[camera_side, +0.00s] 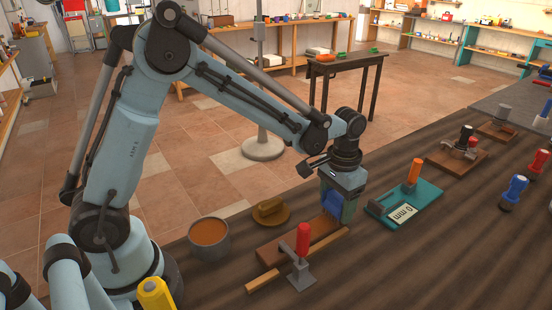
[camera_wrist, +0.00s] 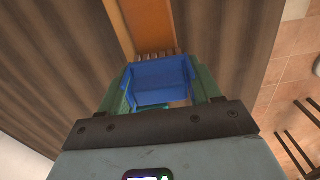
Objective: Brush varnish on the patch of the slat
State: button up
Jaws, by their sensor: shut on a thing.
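My gripper (camera_side: 337,208) is shut on a blue-handled brush (camera_side: 331,201), low over the far right end of the brown slat (camera_side: 272,250). In the wrist view, the blue handle (camera_wrist: 160,72) sits between the green fingers and the brown bristles (camera_wrist: 157,53) overlap the end of the slat (camera_wrist: 155,22). I cannot tell whether the bristles touch the wood. A red-handled clamp (camera_side: 302,243) stands at the slat's front edge. A grey pot (camera_side: 209,240) holds orange-brown varnish (camera_side: 208,231). I cannot make out a separate patch on the slat.
A yellow-brown rounded object (camera_side: 270,210) lies behind the slat. A teal gauge stand (camera_side: 404,207) with an orange top is close on the right. More clamps (camera_side: 466,140) stand farther right.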

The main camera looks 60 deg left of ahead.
jog(key=shift+s+f, duration=0.1)
jog(key=shift+s, duration=1.1)
jog(key=shift+w, duration=1.2)
jog(key=shift+s, duration=0.6)
jog(key=shift+r, duration=3.55)
jog(key=shift+f, duration=0.15)
jog(key=shift+f, duration=2.65)
jog(key=shift+f, duration=0.8)
jog(key=shift+w, duration=0.1)
